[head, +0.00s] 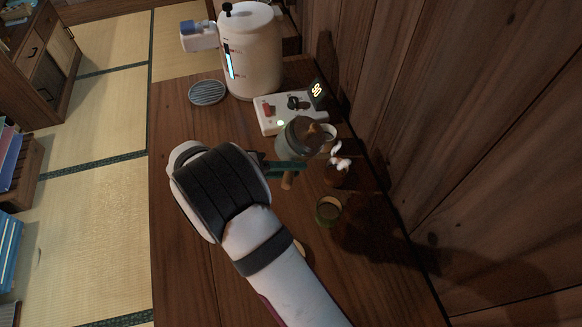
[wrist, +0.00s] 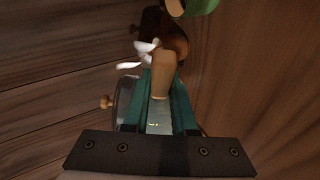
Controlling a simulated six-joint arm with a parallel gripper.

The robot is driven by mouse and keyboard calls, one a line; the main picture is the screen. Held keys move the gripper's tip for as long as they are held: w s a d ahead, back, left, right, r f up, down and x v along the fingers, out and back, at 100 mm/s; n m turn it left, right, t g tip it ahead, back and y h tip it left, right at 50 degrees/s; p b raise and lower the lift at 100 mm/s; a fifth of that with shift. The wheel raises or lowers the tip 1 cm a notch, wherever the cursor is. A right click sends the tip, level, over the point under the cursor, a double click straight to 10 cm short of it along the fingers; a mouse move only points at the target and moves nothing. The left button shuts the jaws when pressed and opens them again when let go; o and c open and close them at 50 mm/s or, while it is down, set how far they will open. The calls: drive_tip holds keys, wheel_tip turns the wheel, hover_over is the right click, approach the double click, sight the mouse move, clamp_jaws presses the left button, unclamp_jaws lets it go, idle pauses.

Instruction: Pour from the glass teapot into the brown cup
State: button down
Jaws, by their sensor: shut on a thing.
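The glass teapot (head: 296,146), with a brown lid, is just beyond my gripper (head: 280,168) in the head view. My teal fingers are shut on its wooden side handle (head: 288,180). In the wrist view the handle (wrist: 162,78) lies between the fingers, with clear glass (wrist: 126,92) behind. I cannot tell whether the pot touches the table. No plain brown cup is clearly seen. A green-rimmed cup (head: 328,210) with a tan inside stands right of my gripper, apart from the pot. A tan edge (head: 300,249) shows beside my arm, mostly hidden.
A dark brown pot with white petals (head: 339,166) stands close right of the teapot. A white device (head: 281,111) with a lit display is behind the teapot. A large white dispenser (head: 252,55) and a round grey coaster (head: 207,92) stand farther back. A wooden wall (head: 460,130) bounds the right.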

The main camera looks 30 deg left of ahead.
drive_tip(key=shift+r, duration=0.15)
idle(0.4)
drive_tip(key=shift+a+f+n+t+h, duration=0.1)
drive_tip(key=shift+f+n+t+h, duration=0.35)
drive_tip(key=shift+f+h, duration=0.4)
drive_tip(key=shift+f+n+t+h, duration=0.1)
drive_tip(key=shift+n+t+h, duration=0.15)
drive_tip(key=shift+t+h, duration=0.15)
drive_tip(key=shift+r+n+t+h, duration=0.5)
drive_tip(key=shift+r+t+h, duration=0.1)
drive_tip(key=shift+h, duration=0.25)
